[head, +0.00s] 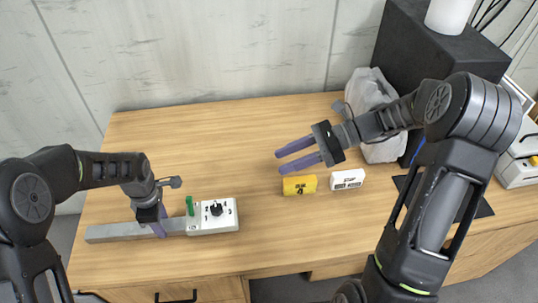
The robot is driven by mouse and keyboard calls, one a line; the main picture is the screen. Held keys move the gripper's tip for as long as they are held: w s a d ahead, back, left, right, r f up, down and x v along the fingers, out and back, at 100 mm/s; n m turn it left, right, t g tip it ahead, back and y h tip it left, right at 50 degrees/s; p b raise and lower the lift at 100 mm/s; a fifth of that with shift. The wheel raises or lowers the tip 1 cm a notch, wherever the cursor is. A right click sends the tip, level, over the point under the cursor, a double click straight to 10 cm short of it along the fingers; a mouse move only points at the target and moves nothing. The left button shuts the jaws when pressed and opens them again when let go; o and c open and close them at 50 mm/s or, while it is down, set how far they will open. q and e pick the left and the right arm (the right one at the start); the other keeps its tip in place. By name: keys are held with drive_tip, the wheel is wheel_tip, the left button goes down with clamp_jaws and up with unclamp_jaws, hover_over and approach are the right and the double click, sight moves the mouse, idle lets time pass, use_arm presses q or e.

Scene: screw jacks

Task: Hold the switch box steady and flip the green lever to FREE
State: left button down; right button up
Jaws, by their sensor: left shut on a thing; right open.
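The white switch box (225,222) lies on the left part of the wooden table. The green lever (190,205) stands up near its left end, and a black knob (216,209) sits to its right. The small markings on the box are too small to read. A long grey bar (110,233) extends left from the box. My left gripper (159,228) points down and is shut on the bar, just left of the box. My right gripper (297,154) is open and empty over the table, up and right of the box, with its fingers pointing left.
A yellow block (299,185) and a white block (347,179) with dark markings stand below my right gripper. A crumpled plastic bag (372,95) and a large black box (425,45) are at the back right. The table's middle and back left are clear.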

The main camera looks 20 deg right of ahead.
drive_tip(key=shift+s+d+r, duration=0.1)
drive_tip(key=shift+d+r, duration=0.1)
drive_tip(key=shift+d, duration=0.25)
drive_tip(key=w+a+f+m, duration=0.1)
drive_tip(key=w+a+f, duration=0.1)
drive_tip(key=a, duration=0.4)
drive_tip(key=w+a+f+m+g, duration=0.1)
drive_tip(key=w+a+f, duration=0.1)
drive_tip(key=a+f, duration=0.2)
drive_tip(key=a, duration=0.3)
drive_tip(key=shift+w+a+g+y, duration=0.3)
drive_tip(key=shift+w, duration=0.05)
